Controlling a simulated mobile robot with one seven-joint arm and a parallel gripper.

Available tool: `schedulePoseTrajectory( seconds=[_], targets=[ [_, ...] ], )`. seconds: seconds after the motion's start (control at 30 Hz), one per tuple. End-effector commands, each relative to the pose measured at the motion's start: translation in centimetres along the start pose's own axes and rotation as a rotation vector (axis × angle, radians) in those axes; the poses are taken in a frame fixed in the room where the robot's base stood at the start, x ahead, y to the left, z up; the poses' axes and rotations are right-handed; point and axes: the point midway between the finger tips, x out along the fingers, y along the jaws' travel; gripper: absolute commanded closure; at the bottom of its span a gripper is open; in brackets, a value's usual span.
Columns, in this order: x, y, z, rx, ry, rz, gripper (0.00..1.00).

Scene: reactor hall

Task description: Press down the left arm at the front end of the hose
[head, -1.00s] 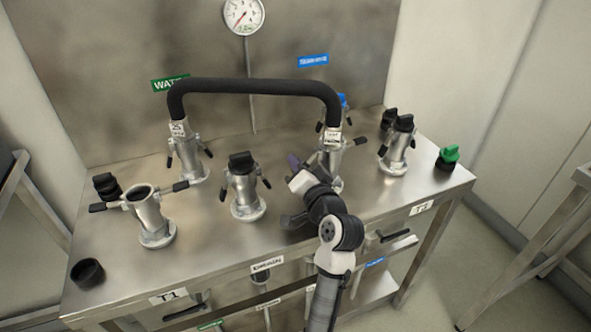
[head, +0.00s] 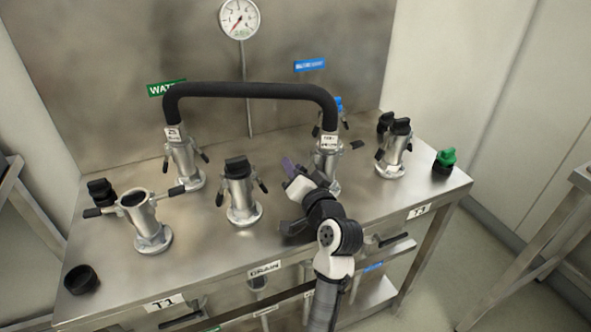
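The black hose (head: 250,90) arches between two steel couplings on the bench. A black arm (head: 357,145) sticks out about level on the right side of the right coupling. Its left arm is hard to make out; a small dark piece shows beside the label, and my gripper partly covers the lower area. My gripper (head: 290,168), with a purple tip, is just left of and in front of this coupling. Contact and finger opening cannot be made out.
A capped coupling (head: 240,190) stands close left of my gripper. An open coupling (head: 147,222) with spread arms is at front left, and another capped one (head: 395,150) at right. A green-topped cap (head: 445,160) sits at the right edge. A black cup (head: 82,279) is front left.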

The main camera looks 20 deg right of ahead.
Motion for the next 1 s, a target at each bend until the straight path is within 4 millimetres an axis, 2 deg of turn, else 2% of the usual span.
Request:
schedulePoseTrajectory(
  seconds=[0.17, 0.27, 0.7, 0.83, 1.0],
  targets=[
    [-0.3, 0.0, 0.0, 0.0, 0.001, 0.0, 0.7],
    [-1.4, 0.2, 0.1, 0.0, 0.001, 0.002, 0.7],
    [-10.9, 0.1, 0.1, -0.001, 0.002, 0.003, 0.7],
    [-12.7, 0.1, 0.0, 0.0, 0.002, 0.002, 0.7],
    [-13.7, 0.0, 0.0, 0.0, 0.0, 0.001, 0.7]
  ],
)
